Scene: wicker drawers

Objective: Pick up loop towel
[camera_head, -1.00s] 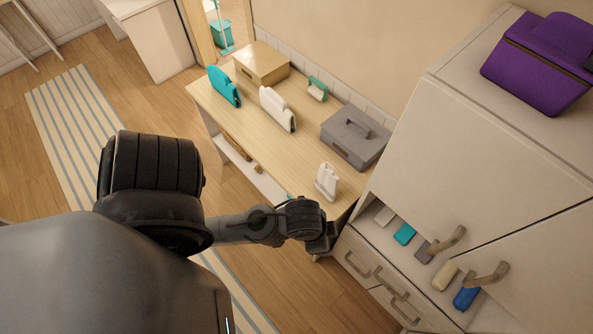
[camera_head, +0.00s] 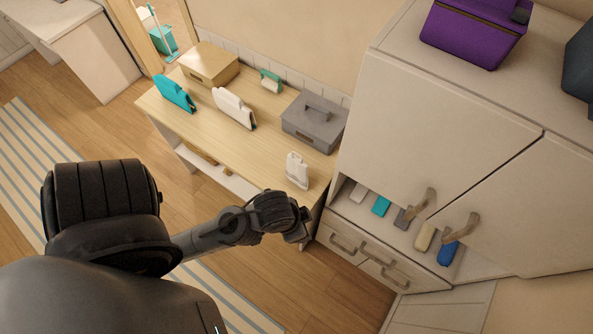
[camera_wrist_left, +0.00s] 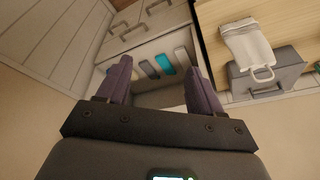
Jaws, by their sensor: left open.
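A white towel with a loop, seemingly the loop towel (camera_head: 297,171), stands at the near right end of the wooden table in the head view. It also shows at the upper right of the left wrist view (camera_wrist_left: 248,45), its loop hanging over the grey box. My left gripper (camera_wrist_left: 160,78) is open, with two dark purple fingers spread apart and nothing between them. The towel lies outside the fingers, to their right in that view. In the head view my left wrist is just below the table's near right corner and its fingers are hidden.
The table (camera_head: 215,128) also carries a grey lidded box (camera_head: 314,122), a tan box (camera_head: 208,64), a teal item (camera_head: 175,93) and a white item (camera_head: 234,107). The cabinet (camera_head: 440,120) stands close on the right, its open shelf holding several small coloured items, including a teal one (camera_head: 381,205).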

